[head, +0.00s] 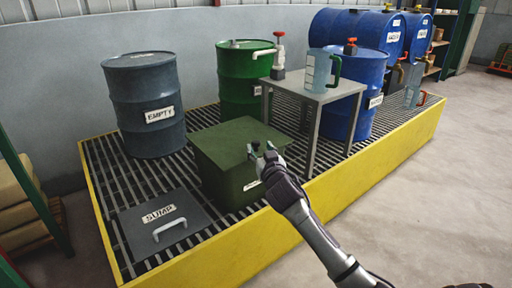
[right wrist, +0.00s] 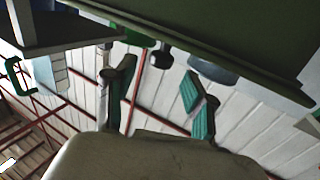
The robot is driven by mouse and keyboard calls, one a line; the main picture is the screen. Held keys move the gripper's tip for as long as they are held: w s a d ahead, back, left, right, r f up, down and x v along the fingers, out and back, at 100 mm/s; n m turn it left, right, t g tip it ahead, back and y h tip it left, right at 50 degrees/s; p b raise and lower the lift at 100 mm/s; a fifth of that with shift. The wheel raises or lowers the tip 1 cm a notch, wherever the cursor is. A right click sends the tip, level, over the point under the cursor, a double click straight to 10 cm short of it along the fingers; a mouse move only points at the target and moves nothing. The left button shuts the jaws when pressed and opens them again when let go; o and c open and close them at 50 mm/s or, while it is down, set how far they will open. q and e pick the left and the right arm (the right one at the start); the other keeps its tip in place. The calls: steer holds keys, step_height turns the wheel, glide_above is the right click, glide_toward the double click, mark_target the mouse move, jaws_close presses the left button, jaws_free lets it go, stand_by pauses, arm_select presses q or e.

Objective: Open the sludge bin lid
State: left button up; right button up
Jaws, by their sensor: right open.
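The sludge bin (head: 222,172) is a square dark green box standing on the grating, with a white label on its front, partly hidden by my arm. Its flat green lid (head: 226,137) lies shut on top. My right gripper (head: 263,150) is at the lid's front right edge. In the right wrist view the green lid's edge (right wrist: 205,35) crosses the top right, above the open fingers (right wrist: 158,88). I cannot tell whether a finger touches the lid. My left gripper is not in view.
A grey table (head: 318,92) with a jug (head: 318,70) stands close to the right of the bin. A grey drum (head: 145,105), green drum (head: 243,85) and blue drum (head: 362,75) stand behind. A sump cover (head: 190,215) lies front left. The yellow rim (head: 225,262) borders the grating.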

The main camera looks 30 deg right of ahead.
mark_target(257, 144)
steer(key=b+x, duration=0.1)
steer(key=x, duration=0.3)
steer(key=shift+w+d, duration=0.1)
steer(key=shift+w, duration=0.3)
jaws_close()
